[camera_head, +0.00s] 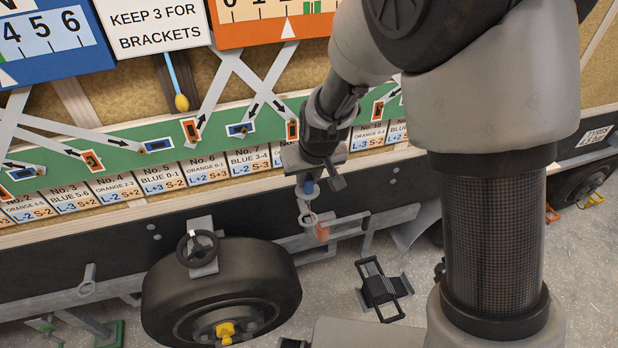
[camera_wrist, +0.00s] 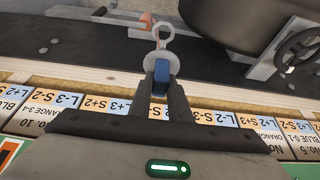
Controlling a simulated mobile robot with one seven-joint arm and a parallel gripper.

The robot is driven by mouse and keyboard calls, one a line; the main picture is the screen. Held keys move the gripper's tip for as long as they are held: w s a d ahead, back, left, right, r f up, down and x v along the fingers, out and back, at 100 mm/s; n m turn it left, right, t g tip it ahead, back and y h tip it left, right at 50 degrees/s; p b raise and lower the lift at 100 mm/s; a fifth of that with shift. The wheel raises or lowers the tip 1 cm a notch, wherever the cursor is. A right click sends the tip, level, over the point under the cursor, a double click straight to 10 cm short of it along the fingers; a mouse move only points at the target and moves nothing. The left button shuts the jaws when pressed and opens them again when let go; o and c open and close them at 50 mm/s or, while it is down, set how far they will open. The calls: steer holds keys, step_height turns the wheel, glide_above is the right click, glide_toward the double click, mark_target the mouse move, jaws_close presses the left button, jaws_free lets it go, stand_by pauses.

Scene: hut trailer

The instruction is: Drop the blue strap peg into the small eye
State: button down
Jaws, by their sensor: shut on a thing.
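My gripper (camera_head: 309,182) points down in front of the trailer's side and is shut on the blue strap peg (camera_head: 308,187). In the wrist view the peg's blue part (camera_wrist: 161,71) sits between the fingertips, with a pale grey disc (camera_wrist: 150,62) just beyond it. A small grey eye (camera_head: 307,219) shows just below the peg in the head view, and it also shows past the disc in the wrist view (camera_wrist: 163,30). The peg's lower end is hidden, and I cannot tell whether it touches the eye. Another grey eye (camera_head: 87,287) stands at the left on the trailer's lower frame.
An orange piece (camera_head: 322,232) hangs beside the small eye. A black tyre (camera_head: 222,292) and a handwheel (camera_head: 196,250) are left of it. A black-handled object (camera_head: 379,288) lies on the floor. Labelled cards (camera_head: 206,171) line the trailer's side behind my gripper.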

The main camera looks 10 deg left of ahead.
steer(key=shift+f+b, duration=4.2)
steer(key=shift+f, duration=1.4)
steer(key=c, duration=1.6)
jaws_free()
steer(key=shift+o, duration=0.2)
steer(key=shift+r, duration=0.1)
